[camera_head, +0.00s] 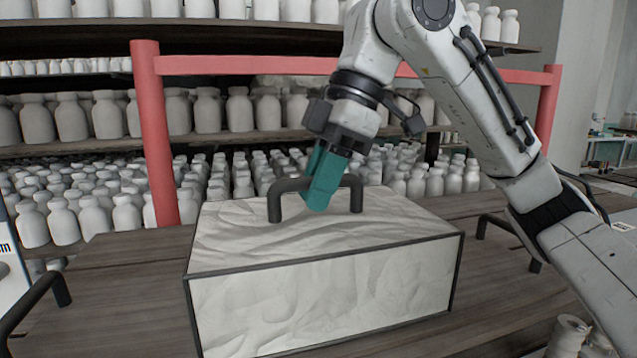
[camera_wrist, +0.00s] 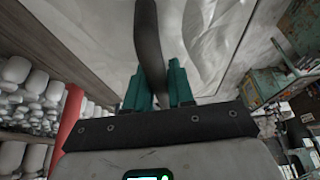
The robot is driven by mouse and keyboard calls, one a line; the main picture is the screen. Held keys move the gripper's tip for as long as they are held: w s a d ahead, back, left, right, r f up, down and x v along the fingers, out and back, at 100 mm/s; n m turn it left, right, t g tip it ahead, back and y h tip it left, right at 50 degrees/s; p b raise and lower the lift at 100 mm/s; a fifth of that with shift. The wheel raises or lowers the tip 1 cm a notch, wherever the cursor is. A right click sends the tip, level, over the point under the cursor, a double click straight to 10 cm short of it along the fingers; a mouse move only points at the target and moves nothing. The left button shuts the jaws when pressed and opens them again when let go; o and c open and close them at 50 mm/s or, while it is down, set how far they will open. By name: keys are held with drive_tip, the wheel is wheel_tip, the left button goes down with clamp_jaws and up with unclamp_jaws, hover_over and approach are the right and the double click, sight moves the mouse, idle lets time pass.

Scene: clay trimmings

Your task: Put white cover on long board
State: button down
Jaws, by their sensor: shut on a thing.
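The white cover (camera_head: 330,291) is a large box-like block with a rippled white surface, dark edges and a dark bar handle on top. It stands on the long board (camera_head: 120,292), a dark brown wooden plank surface; I cannot tell whether its underside touches the board all round. My gripper (camera_head: 320,190) has teal fingers and is shut on the cover's handle (camera_head: 290,186). In the wrist view the handle (camera_wrist: 147,35) runs between the two teal fingers, and the white top of the cover (camera_wrist: 205,45) lies beyond. The cover's far side is hidden.
A red frame (camera_head: 155,140) stands behind the cover. Shelves behind it hold many white bottles (camera_head: 70,118). Dark handles rise at the board's left end (camera_head: 35,303) and right side (camera_head: 510,228). A pale spool (camera_head: 568,336) sits at lower right. Board left of the cover is bare.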

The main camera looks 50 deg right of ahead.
drive_tip(key=c, duration=1)
unclamp_jaws()
drive_tip(key=shift+f, duration=0.1)
drive_tip(key=shift+o, duration=0.2)
drive_tip(key=v, duration=1.2)
